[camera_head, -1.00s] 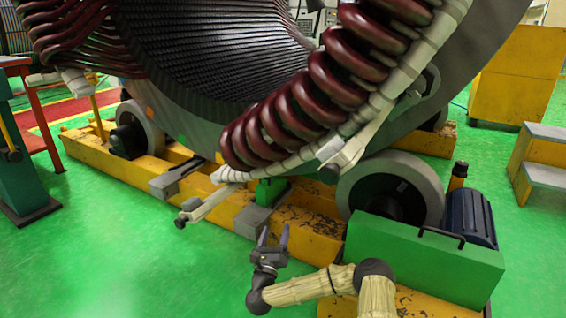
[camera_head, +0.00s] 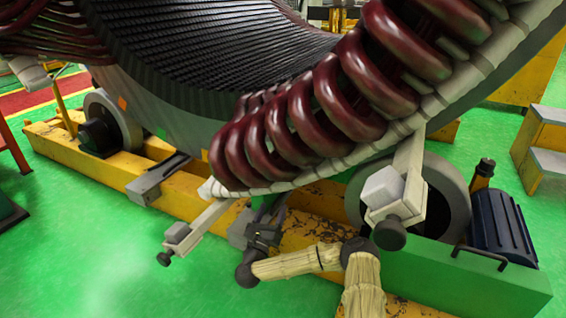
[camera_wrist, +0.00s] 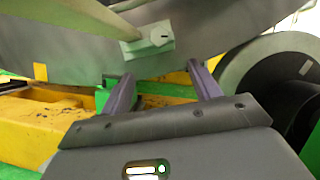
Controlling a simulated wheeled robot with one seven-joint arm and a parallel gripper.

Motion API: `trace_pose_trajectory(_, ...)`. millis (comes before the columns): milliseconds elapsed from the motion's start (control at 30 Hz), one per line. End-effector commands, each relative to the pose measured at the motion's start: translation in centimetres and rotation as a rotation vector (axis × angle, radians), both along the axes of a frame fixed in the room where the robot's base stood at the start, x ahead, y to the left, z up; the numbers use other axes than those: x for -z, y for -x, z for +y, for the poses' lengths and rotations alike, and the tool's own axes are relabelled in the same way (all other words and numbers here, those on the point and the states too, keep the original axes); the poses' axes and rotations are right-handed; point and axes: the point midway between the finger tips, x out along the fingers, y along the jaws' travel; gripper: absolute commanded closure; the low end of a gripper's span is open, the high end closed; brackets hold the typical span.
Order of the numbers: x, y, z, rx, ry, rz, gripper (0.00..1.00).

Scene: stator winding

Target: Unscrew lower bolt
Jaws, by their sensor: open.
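The stator carries two pale bracket arms with dark round bolt ends in the head view. The lower-left bolt (camera_head: 164,259) is on the bracket arm left of my gripper. The other bolt (camera_head: 390,233) is higher, to the right, in front of the roller wheel. My gripper (camera_head: 270,212) is below the coils, between the two, its purple fingers partly lost against the dark background. In the wrist view my gripper (camera_wrist: 158,75) is open and empty. A pale block (camera_wrist: 148,42) with a small dark spot lies beyond and above the fingertips; I cannot tell which bolt it belongs to.
Dark red coils (camera_head: 300,130) hang just above my gripper. A yellow base beam (camera_head: 310,225) runs beneath the stator. The green motor housing (camera_head: 460,275) and roller wheel (camera_head: 440,195) are to the right. Open green floor (camera_head: 90,250) lies at the left.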

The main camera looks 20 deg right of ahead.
Motion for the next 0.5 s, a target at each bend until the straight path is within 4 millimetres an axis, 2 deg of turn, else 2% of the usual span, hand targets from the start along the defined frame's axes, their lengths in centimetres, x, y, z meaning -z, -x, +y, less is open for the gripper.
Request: trace_pose_trajectory(500,-0.13,-0.36,-0.02,-0.004,0.002,-0.002,0.38)
